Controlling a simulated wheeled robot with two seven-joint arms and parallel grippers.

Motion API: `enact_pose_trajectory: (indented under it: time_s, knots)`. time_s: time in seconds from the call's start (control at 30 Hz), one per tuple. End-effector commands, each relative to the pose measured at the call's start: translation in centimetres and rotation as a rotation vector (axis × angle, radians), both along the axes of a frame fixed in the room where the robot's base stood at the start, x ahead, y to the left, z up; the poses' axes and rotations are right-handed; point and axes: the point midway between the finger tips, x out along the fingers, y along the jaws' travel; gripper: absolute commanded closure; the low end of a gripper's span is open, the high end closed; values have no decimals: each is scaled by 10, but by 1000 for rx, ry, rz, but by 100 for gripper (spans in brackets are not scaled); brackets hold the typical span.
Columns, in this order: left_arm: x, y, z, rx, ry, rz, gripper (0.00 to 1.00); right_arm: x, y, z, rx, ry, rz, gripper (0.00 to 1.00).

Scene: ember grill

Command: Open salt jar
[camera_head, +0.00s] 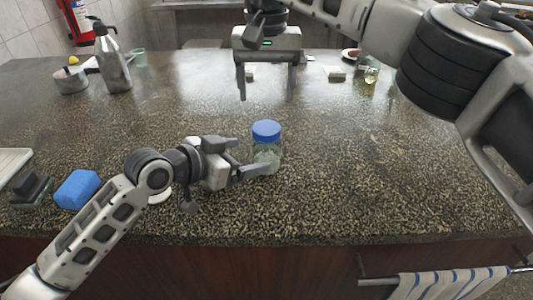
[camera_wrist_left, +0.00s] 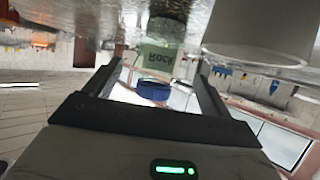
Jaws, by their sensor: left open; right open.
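The salt jar is a clear jar (camera_head: 267,157) with a blue lid (camera_head: 266,131), standing upright on the speckled counter, lid on. My left gripper (camera_head: 252,158) is open beside it, its fingers pointing right at the jar's body. In the left wrist view the picture is upside down; the jar's label (camera_wrist_left: 160,57) reads "Rock" and the blue lid (camera_wrist_left: 153,91) appears between the open fingers. Whether the fingers touch the jar I cannot tell. My right gripper (camera_head: 268,85) is open and empty, pointing down above the counter behind the jar.
A blue sponge (camera_head: 77,189) lies at the counter's front left. A metal bottle (camera_head: 113,64) and a small pot (camera_head: 71,81) stand at the back left. A small glass jar (camera_head: 371,75) stands at the back right. The counter right of the salt jar is clear.

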Motion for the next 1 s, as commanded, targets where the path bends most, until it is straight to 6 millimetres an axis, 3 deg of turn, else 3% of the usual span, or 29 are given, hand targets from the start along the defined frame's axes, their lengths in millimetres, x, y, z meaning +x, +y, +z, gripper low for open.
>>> enact_pose_trajectory:
  time_s: [0.2,0.4,0.83,1.0]
  knots:
    - [27,-30,-15,-4,1,0,17,0,0,0,1,0,0,30]
    - [42,-46,-25,-1,0,1,17,0,0,0,1,0,1,30]
    - [47,-51,-29,0,-1,1,17,0,0,0,1,0,1,30]
    - [47,-51,-29,0,-1,1,64,0,0,0,1,0,0,30]
